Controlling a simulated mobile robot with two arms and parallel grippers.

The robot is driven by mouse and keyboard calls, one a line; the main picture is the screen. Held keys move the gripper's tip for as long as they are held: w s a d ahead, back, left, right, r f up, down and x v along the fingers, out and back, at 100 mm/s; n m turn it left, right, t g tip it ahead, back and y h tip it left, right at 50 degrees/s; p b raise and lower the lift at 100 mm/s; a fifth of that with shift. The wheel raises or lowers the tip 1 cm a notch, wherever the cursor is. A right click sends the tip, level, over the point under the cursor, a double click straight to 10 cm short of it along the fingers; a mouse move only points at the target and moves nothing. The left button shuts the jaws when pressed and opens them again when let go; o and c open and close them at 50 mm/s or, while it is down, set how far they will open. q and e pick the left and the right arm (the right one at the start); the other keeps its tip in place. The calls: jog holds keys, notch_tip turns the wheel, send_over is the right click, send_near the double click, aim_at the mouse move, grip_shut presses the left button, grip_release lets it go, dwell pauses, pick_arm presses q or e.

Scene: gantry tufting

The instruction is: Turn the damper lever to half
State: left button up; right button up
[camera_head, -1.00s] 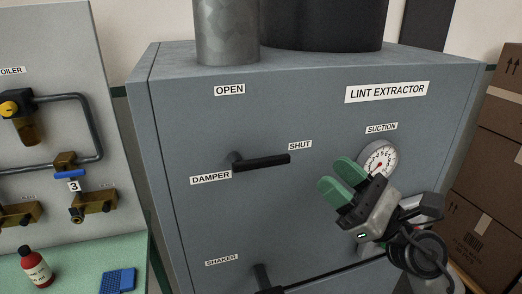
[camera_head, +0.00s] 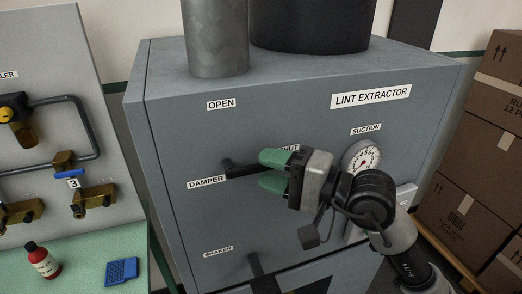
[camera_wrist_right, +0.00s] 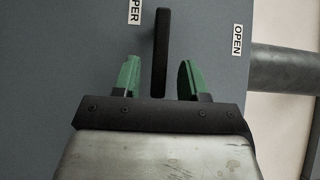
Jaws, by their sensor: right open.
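The black damper lever (camera_head: 243,170) is on the front of the grey lint extractor (camera_head: 210,130). It points right, toward the SHUT label (camera_head: 288,148), with OPEN above its pivot. My right gripper (camera_head: 272,172) is open at the lever's free end, which it partly hides in the head view. In the right wrist view the lever (camera_wrist_right: 161,50) stands between the two green fingertips of the gripper (camera_wrist_right: 159,78), with gaps on both sides. My left gripper is not in view.
A suction gauge (camera_head: 362,158) is just right of my gripper. The shaker lever (camera_head: 256,268) is below. At left are a valve panel (camera_head: 55,60), a red bottle (camera_head: 41,262) and a blue pad (camera_head: 121,271). Cardboard boxes (camera_head: 480,150) stand at right.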

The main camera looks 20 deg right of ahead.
jog(key=shift+p+x, duration=0.35)
jog(key=shift+x, duration=0.75)
jog(key=shift+f, duration=0.1)
grip_shut()
